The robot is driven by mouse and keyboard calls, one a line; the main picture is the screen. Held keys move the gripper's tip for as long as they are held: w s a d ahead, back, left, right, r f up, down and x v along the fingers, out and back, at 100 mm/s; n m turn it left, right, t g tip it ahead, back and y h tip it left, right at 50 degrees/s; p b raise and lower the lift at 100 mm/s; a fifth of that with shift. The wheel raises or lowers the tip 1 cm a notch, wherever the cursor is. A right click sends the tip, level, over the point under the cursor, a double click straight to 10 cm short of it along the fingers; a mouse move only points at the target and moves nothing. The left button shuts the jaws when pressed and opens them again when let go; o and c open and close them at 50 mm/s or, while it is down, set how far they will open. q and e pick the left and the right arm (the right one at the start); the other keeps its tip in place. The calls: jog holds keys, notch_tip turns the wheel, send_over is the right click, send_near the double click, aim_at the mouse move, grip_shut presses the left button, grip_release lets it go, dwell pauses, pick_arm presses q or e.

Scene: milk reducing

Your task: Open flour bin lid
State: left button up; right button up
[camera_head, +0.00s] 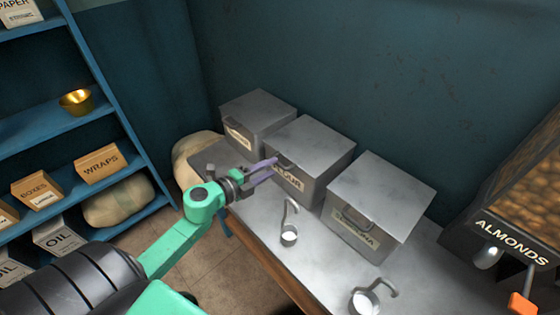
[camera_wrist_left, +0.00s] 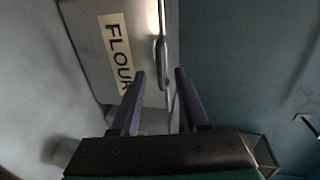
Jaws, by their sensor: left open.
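The flour bin is the middle of three grey metal bins (camera_head: 312,150) on the table in the head view. Its lid is shut, and its label is partly covered by my gripper. In the left wrist view, the FLOUR label (camera_wrist_left: 118,50) and the lid's handle (camera_wrist_left: 161,50) show close up. My left gripper (camera_head: 274,168) has its purple fingers open at the front of this bin. In the left wrist view, its fingertips (camera_wrist_left: 160,73) lie on either side of the handle's line. I cannot tell whether they touch it. My right gripper is not in view.
Closed metal bins stand on both sides, one behind left (camera_head: 258,112) and one front right (camera_head: 385,195). Two metal scoops (camera_head: 289,236) (camera_head: 365,301) lie on the table's front. An almond dispenser (camera_head: 520,210) is at right. A blue shelf (camera_head: 75,135) stands at left.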

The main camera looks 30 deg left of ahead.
aim_at(279, 163)
pick_arm(q)
jog(key=x, duration=0.4)
jog(key=shift+w+d+r, duration=0.1)
jog(key=shift+d, duration=0.15)
jog(key=shift+a, duration=0.1)
grip_shut()
